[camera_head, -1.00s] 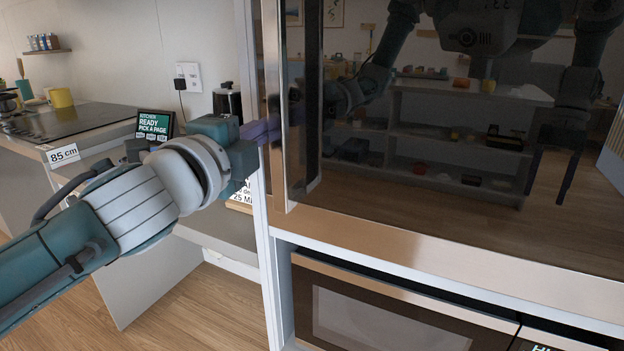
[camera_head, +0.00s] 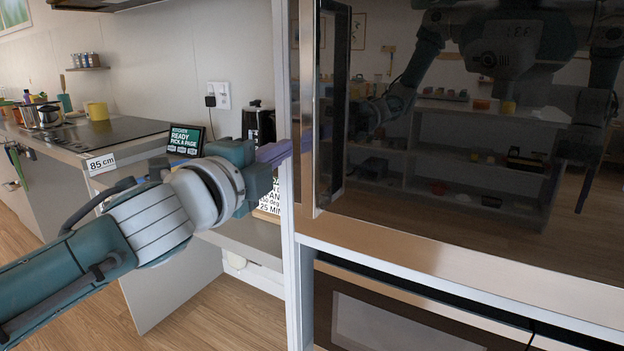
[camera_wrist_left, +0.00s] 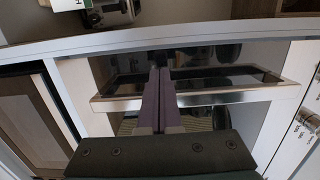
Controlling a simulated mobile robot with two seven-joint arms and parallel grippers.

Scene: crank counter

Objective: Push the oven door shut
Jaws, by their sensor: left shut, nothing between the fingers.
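The oven door (camera_head: 450,190) is a large dark glass panel with a copper-coloured bottom rim, filling the right of the head view. A vertical metal handle (camera_head: 322,110) runs along its left side. The door looks nearly flush; I cannot tell if a gap remains. My left gripper (camera_head: 285,152) is shut and empty, its purple fingers pointing at the left edge of the oven. In the left wrist view the shut fingers (camera_wrist_left: 158,78) overlap the handle bar (camera_wrist_left: 215,92) in front of the glass; contact is unclear. My right gripper is not directly in view.
A second appliance (camera_head: 420,310) sits below the oven. A hob (camera_head: 110,132) and yellow mug (camera_head: 97,111) stand farther back. Wooden floor shows at lower left.

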